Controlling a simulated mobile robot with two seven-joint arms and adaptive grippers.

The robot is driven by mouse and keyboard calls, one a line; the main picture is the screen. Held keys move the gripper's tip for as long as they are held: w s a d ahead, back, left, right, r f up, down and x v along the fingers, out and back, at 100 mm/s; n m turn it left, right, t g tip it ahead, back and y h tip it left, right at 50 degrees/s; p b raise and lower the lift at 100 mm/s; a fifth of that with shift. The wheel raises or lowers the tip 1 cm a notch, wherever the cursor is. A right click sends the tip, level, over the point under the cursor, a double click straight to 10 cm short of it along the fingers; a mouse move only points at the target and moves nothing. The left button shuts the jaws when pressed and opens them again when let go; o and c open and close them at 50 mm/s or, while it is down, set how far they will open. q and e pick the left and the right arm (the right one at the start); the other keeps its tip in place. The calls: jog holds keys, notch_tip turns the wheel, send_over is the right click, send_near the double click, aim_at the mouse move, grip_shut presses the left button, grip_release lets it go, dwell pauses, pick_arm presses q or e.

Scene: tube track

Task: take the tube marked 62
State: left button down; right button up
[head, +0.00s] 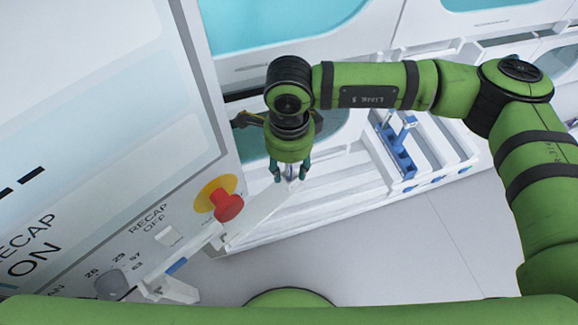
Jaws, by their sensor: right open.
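My right gripper (290,177) points down over the white track (330,188), with its two fingertips apart. A small pale upright thing shows between the fingertips; I cannot tell whether it is a tube or whether the fingers touch it. No tube with a readable 62 shows. My left gripper is not in view.
A large panel with a red button (229,207) on a yellow ring and RECAP lettering stands at the left, close to my right gripper. A white rack with blue parts (397,150) stands to the right. Grey floor (440,235) is clear in front.

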grip_shut()
jog(key=shift+r, duration=0.15)
jog(key=shift+r, duration=0.55)
jog(key=r, duration=0.1)
jog(key=d+r+p, duration=0.1)
jog(key=r, duration=0.1)
jog(key=shift+s+r, duration=0.1)
jog(key=shift+r, duration=0.15)
jog(key=s+d+r, duration=0.3)
jog(key=d+r, duration=0.3)
jog(key=d, duration=0.4)
jog(key=shift+d+r, duration=0.15)
